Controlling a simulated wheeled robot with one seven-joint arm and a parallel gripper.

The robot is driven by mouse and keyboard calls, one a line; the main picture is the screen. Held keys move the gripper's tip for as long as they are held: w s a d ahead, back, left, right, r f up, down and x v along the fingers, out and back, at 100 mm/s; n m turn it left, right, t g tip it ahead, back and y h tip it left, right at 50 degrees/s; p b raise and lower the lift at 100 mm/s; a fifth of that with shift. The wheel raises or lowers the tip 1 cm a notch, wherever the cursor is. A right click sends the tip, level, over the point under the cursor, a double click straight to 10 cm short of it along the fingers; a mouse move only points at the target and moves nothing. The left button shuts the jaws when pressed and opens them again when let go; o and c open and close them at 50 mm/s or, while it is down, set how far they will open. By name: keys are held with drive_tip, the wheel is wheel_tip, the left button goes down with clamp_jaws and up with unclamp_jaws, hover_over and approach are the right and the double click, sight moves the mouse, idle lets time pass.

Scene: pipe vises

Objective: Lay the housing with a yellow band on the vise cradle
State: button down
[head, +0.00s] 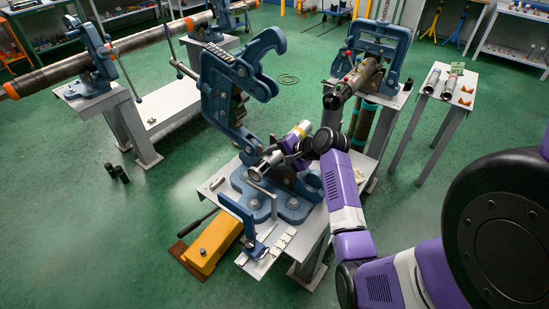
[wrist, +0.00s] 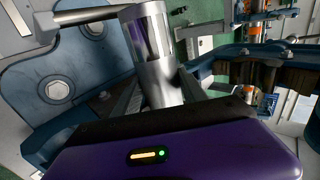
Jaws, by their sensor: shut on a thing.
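The housing with a yellow band (head: 298,131) is a silver cylinder. It lies tilted in my gripper (head: 292,147), over the base of the near blue vise (head: 240,85). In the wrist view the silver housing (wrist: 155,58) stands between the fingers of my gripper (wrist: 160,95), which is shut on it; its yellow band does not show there. The vise's hooked upper frame is swung open to the left. The cradle is mostly hidden behind my gripper and the housing; I cannot tell whether the housing touches it.
A second blue vise (head: 378,45) stands behind, holding a pipe. A small table (head: 470,75) at right bears silver cylinders and orange pieces. A long pipe (head: 150,38) spans stands at the upper left. A yellow tool (head: 213,243) lies at the front.

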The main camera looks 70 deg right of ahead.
drive_tip(key=c, duration=0.6)
unclamp_jaws()
drive_tip(key=shift+r, duration=0.1)
drive_tip(key=shift+o, duration=0.2)
drive_tip(key=shift+f, duration=0.2)
drive_tip(key=v, duration=0.8)
drive_tip(key=shift+b, duration=0.4)
drive_tip(key=shift+w+d, duration=0.1)
